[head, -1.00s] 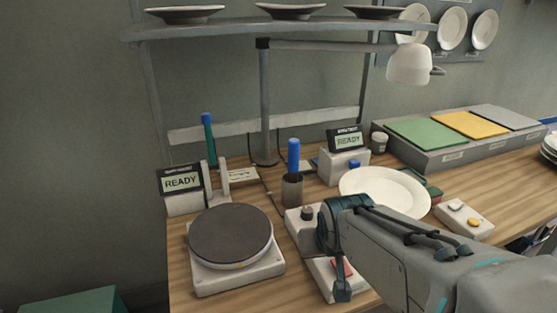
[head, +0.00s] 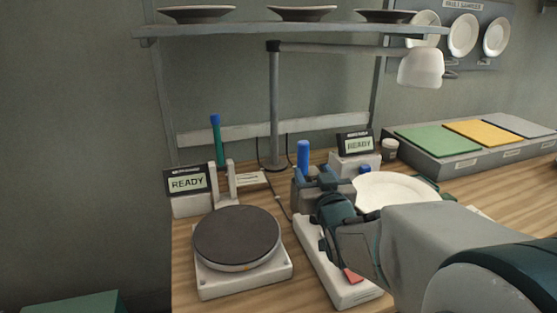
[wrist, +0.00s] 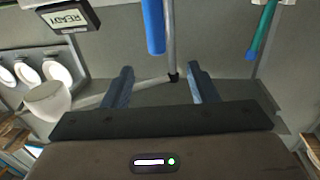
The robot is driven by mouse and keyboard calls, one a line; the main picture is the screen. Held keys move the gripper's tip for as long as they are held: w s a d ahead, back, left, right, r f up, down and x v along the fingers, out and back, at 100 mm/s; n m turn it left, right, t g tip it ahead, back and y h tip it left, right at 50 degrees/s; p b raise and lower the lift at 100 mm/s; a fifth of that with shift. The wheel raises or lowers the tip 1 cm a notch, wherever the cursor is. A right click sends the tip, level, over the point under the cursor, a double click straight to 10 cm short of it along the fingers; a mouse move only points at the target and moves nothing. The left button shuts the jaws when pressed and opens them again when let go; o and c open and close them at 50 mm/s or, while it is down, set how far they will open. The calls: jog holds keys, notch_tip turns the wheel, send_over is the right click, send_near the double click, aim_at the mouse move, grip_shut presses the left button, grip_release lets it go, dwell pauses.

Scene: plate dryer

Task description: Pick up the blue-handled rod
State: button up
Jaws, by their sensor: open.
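The blue-handled rod (head: 303,153) stands upright, its blue handle showing just behind my gripper in the head view. Its lower part and most of the grey cup seen around it earlier are hidden by my gripper. In the wrist view, the blue handle (wrist: 153,25) lies ahead of the fingertips, a little left of the middle of the gap. My gripper (wrist: 160,70) is open and nothing shows between its fingers. In the head view my gripper (head: 316,178) is close to the rod; I cannot tell whether they touch.
A thin green-and-blue rod (head: 217,140) stands in a white holder at left. A hot-plate-like device (head: 237,238) is in front of it. A white plate (head: 395,190) lies right of my gripper. A lamp post (head: 274,110) and overhead shelf (head: 290,29) stand behind.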

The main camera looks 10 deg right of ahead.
aim_at(305, 152)
jog(key=shift+w+r+p, duration=0.25)
jog(key=shift+w+p, duration=0.6)
jog(key=shift+p, duration=1.5)
jog(key=p, duration=0.5)
jog(key=shift+w+p, duration=0.3)
jog(key=shift+w, duration=0.05)
jog(key=shift+w+a+f+p, duration=0.1)
jog(key=shift+w+f+p, duration=0.05)
jog(key=shift+w+p, duration=1.35)
jog(key=shift+w+f+p, duration=0.1)
jog(key=shift+w+p, duration=1.3)
jog(key=shift+p, duration=0.05)
jog(key=shift+w+p, duration=1.2)
jog(key=shift+w, duration=0.75)
jog(key=shift+w+f, duration=0.1)
jog(key=shift+w, duration=0.55)
jog(key=shift+c, duration=0.3)
